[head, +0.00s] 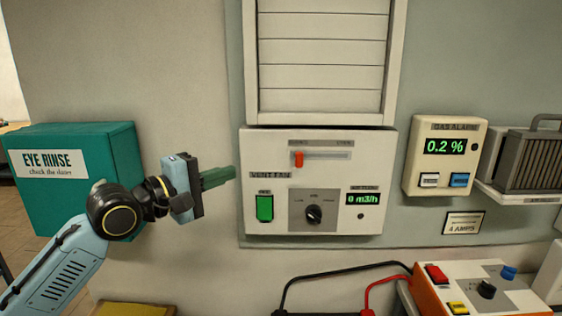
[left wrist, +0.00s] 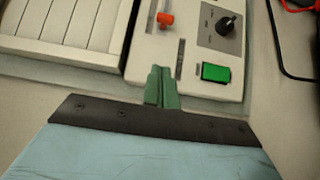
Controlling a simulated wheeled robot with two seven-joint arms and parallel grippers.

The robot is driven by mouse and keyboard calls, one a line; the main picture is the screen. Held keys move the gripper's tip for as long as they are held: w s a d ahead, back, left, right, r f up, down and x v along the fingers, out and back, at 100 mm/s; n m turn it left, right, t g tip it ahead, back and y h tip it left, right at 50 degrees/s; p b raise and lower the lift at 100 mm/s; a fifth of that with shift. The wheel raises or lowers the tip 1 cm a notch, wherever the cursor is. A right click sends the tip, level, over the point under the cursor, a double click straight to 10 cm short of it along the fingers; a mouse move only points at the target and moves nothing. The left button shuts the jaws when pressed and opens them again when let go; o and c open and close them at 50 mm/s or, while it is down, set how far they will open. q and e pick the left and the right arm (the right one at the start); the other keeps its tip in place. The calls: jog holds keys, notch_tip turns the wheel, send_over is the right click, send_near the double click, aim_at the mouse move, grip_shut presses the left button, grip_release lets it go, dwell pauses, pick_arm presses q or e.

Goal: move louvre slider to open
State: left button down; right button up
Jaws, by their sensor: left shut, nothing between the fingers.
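The louvre slider is a red-orange knob (head: 299,159) at the left end of a horizontal slot near the top of the white vent fan panel (head: 268,218). Small labels sit above the slot, one at each end. In the left wrist view the knob (left wrist: 165,19) shows ahead of the fingertips. My left gripper (head: 234,172) is shut and empty, its green fingers together, just left of the panel and apart from it. It also shows in the left wrist view (left wrist: 161,70). The louvre (head: 322,65) above the panel has flat, closed-looking slats. My right gripper is not in view.
The panel also has a green switch (head: 265,208), a black dial (head: 314,214) and a display (head: 363,199) reading 0 m3/h. A teal eye rinse box (head: 110,160) is behind my left arm. A gas alarm (head: 444,178) hangs at right. Cables run below the panel.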

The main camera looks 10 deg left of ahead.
aim_at(299, 158)
pick_arm(q)
jog(key=shift+w, duration=0.1)
jog(key=p+x, duration=0.1)
jog(key=x, duration=0.9)
jog(key=shift+w+d+r+p, duration=0.1)
jog(key=shift+w+d+p, duration=0.05)
jog(key=shift+p, duration=0.2)
jog(key=d, duration=0.3)
jog(key=shift+w+d+p, duration=0.1)
jog(key=shift+p, duration=0.3)
jog(key=shift+w+d, duration=0.1)
jog(key=shift+d, duration=0.1)
